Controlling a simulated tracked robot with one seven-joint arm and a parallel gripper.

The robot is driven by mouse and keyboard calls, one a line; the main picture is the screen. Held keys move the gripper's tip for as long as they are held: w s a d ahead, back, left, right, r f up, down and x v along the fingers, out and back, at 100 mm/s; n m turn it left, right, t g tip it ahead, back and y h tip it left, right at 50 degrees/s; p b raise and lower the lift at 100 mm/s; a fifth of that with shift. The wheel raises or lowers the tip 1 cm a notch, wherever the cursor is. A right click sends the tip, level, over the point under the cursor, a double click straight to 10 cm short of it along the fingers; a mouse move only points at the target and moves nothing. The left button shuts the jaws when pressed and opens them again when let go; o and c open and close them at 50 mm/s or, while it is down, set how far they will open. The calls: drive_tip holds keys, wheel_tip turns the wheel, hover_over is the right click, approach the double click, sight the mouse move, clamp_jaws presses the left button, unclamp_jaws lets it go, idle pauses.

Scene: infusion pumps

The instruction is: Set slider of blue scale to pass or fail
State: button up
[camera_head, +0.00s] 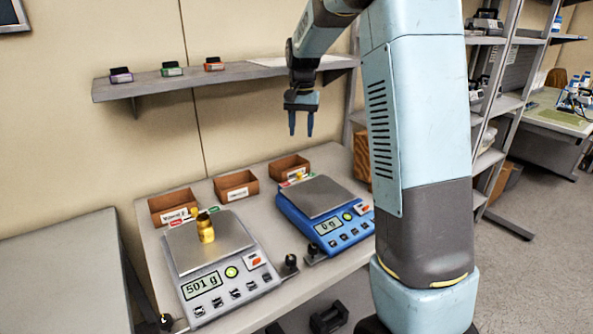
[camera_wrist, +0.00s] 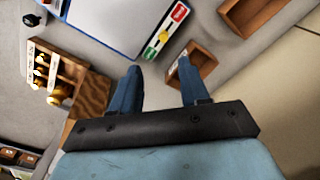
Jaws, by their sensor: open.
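The blue scale (camera_head: 325,222) stands on the table, its display reading 0 g and its plate empty. Its slider strip (camera_head: 297,179) lies along the plate's back edge. In the wrist view the strip (camera_wrist: 166,33) has a red end, a green end and a yellow slider knob (camera_wrist: 163,37) about midway between them. My gripper (camera_head: 301,128) is open and empty, pointing down, high above the back of the blue scale. In the wrist view my gripper's fingertips (camera_wrist: 159,65) appear near the strip and a bin, apart from both.
A grey scale (camera_head: 215,262) reading 501 g bears a yellow weight (camera_head: 205,228). Three brown bins, one of them here (camera_head: 236,185), line the table's back. A wall shelf (camera_head: 225,79) with small boxes is behind. A wooden holder (camera_wrist: 58,75) shows in the wrist view.

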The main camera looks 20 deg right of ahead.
sight(300, 173)
drive_tip(key=f, duration=0.5)
drive_tip(key=w+f, duration=0.1)
drive_tip(key=f, duration=0.9)
drive_tip(key=shift+w, duration=0.15)
drive_tip(key=shift+c, duration=0.4)
clamp_jaws()
